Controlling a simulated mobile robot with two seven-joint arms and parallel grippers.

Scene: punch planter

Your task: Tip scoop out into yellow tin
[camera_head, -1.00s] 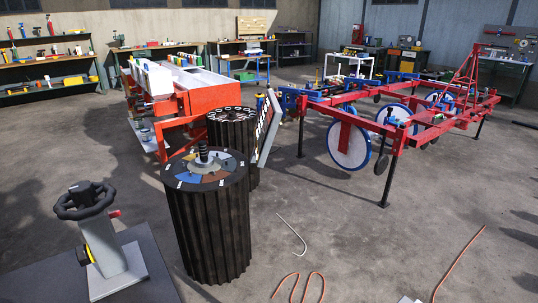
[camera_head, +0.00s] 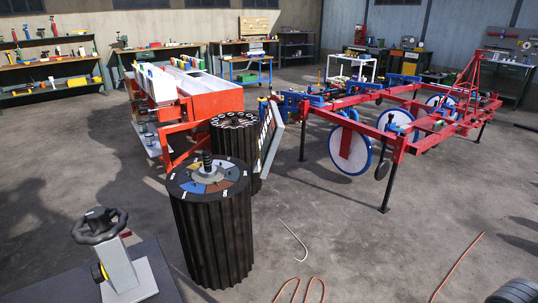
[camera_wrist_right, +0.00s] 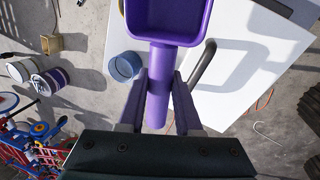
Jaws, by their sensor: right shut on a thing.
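A purple scoop (camera_wrist_right: 170,22) shows at the top centre of the right wrist view, its bowl cut off by the picture's upper edge. I see no contents in the visible part of the bowl. My right gripper (camera_wrist_right: 160,92) is shut on the scoop's handle, with a finger on each side. A blue tin (camera_wrist_right: 122,68) stands on a white surface, left of the handle. I cannot pick out a yellow tin for certain in either view. My left gripper is out of view.
In the right wrist view, white tins with dark bands (camera_wrist_right: 48,83) and a tan container (camera_wrist_right: 52,43) stand at the left. A dark curved bar (camera_wrist_right: 203,64) lies right of the handle. The head view shows a black ridged drum (camera_head: 212,240) and a red frame (camera_head: 395,150).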

